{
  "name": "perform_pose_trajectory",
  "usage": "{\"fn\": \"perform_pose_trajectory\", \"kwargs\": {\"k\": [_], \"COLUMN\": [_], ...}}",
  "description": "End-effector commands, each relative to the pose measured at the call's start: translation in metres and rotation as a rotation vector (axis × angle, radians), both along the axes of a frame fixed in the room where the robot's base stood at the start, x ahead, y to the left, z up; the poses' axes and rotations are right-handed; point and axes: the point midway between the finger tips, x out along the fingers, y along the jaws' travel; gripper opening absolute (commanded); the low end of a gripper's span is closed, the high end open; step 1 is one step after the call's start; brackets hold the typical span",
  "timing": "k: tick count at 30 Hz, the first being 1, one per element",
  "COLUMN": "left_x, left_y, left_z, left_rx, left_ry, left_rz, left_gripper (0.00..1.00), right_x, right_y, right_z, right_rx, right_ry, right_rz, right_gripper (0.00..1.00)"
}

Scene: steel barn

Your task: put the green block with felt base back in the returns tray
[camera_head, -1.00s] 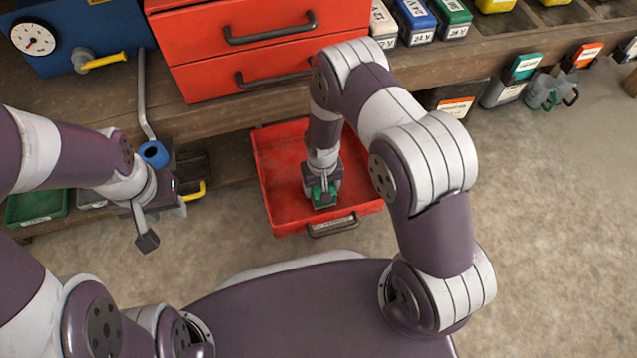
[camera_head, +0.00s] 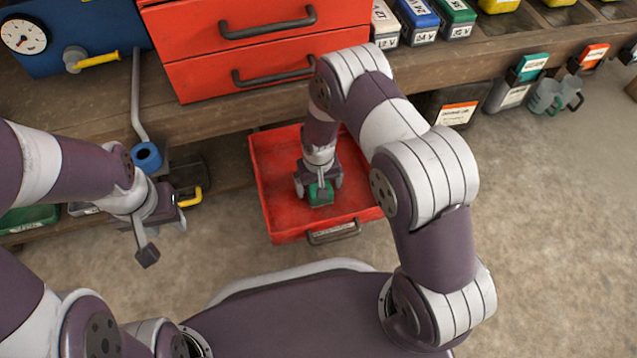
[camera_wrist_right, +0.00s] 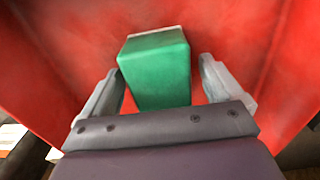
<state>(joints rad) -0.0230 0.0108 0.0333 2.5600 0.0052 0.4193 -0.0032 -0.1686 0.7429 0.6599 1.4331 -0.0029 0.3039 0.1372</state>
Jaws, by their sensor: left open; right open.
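The green block (camera_head: 320,194) lies in a red drawer-like tray (camera_head: 282,212) with a front handle and a label too small to read. In the right wrist view the block (camera_wrist_right: 157,72) shows a thin pale edge at its far end, perhaps the felt. My right gripper (camera_head: 318,186) is open, with one finger on each side of the block and a gap at both. In its wrist view the right gripper (camera_wrist_right: 165,85) also stands clear of the block. My left gripper (camera_head: 165,240) is open and empty, left of the red tray.
A wooden bench (camera_head: 95,95) runs across the back, with a red drawer cabinet (camera_head: 255,45) and a blue gauge box (camera_head: 85,35) on it. A yellow handle (camera_head: 190,197) and a dark green bin (camera_head: 28,218) are at left. Floor at right is clear.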

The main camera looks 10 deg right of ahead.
Motion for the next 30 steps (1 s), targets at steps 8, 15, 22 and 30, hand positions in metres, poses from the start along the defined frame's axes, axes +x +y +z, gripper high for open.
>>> {"fn": "perform_pose_trajectory", "kwargs": {"k": [8, 15, 22, 30], "left_x": [0.0, 0.0, 0.0, 0.0], "left_y": [0.0, 0.0, 0.0, 0.0], "left_z": [0.034, 0.058, 0.054, 0.054], "left_rx": [0.0, 0.0, 0.0, 0.0], "left_ry": [0.0, 0.0, 0.0, 0.0], "left_rz": [0.0, 0.0, 0.0, 0.0], "left_gripper": [0.4, 0.4, 0.4, 0.4], "right_x": [0.001, 0.0, -0.066, -0.143], "right_y": [0.0, -0.006, -0.042, -0.059], "right_z": [0.046, 0.11, 0.25, 0.296], "right_rx": [0.0, 0.003, 0.008, 0.006], "right_ry": [-0.002, -0.017, -0.088, -0.12], "right_rz": [0.0, -0.003, -0.011, -0.013], "right_gripper": [0.94, 0.94, 0.94, 0.94]}}
